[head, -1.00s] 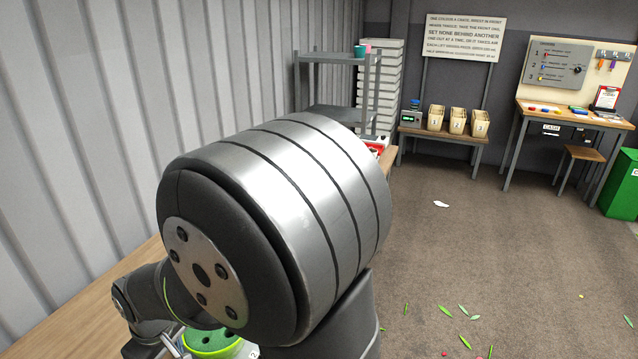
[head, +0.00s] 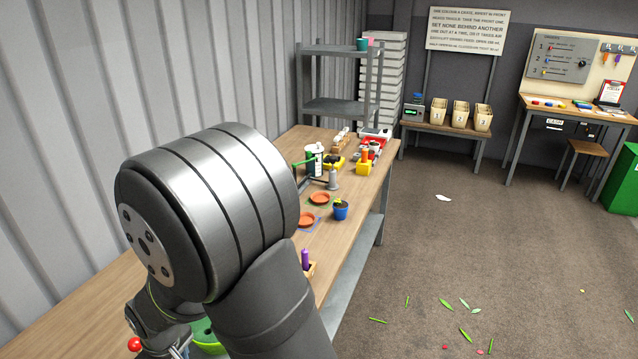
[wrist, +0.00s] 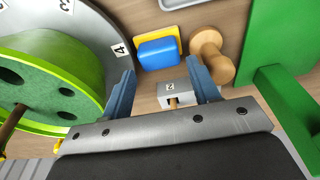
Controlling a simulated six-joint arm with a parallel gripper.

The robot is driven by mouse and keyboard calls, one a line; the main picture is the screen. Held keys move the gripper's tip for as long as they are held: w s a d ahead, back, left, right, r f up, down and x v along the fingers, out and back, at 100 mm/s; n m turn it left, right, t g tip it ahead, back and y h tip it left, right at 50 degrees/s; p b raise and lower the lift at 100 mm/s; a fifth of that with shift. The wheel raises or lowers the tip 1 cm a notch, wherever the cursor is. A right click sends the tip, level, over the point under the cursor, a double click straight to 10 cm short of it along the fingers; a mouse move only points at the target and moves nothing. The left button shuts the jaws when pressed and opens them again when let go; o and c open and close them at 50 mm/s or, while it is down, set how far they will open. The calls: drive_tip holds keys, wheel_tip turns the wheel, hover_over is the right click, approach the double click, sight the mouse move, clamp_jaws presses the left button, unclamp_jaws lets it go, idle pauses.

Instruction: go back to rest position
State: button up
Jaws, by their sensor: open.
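My gripper (wrist: 160,66) is open in the wrist view, its two blue-grey fingers apart over the wooden bench. No object is held between them. A small grey block labelled 2 (wrist: 172,92) shows between the fingers; I cannot tell its distance from them. In the head view my large arm joint fills the lower left and mostly hides the gripper. A lime green round holder with holes (wrist: 88,72) lies left of the fingers; a piece of it shows below my arm in the head view (head: 205,336).
Beyond the fingertips are a blue block (wrist: 160,53) and a wooden spool (wrist: 208,55). A green frame (wrist: 284,95) stands close on the right. The floor right is mostly open.

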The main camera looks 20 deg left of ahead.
wheel_tip(320, 180, up, 8)
drive_tip(key=w+a+r, duration=0.2)
drive_tip(key=w+r, duration=0.8)
drive_tip(key=w, duration=0.2)
drive_tip(key=w+d+f+m, duration=0.2)
drive_tip(key=w+d, duration=0.2)
drive_tip(key=w, duration=0.2)
drive_tip(key=w+d+f+m, duration=0.2)
drive_tip(key=w+d+f, duration=0.1)
drive_tip(key=w, duration=0.3)
drive_tip(key=w+d+f+m+t, duration=0.1)
drive_tip(key=w+d+f+m, duration=0.1)
drive_tip(key=w+d, duration=0.4)
drive_tip(key=shift+w+f+m, duration=0.2)
drive_tip(key=shift+w+m, duration=0.1)
drive_tip(key=shift+w, duration=0.2)
drive_tip(key=w+d+f+m, duration=0.3)
drive_tip(key=w+d+f, duration=0.1)
drive_tip(key=d, duration=0.4)
drive_tip(key=w+d+f+m+h, duration=0.1)
drive_tip(key=w+d+f, duration=0.3)
drive_tip(key=d, duration=0.4)
drive_tip(key=shift+w+d+f+m+t, duration=0.2)
drive_tip(key=shift+d+f+m+t, duration=0.15)
drive_tip(key=shift+f+m, duration=0.4)
drive_tip(key=shift+r, duration=0.2)
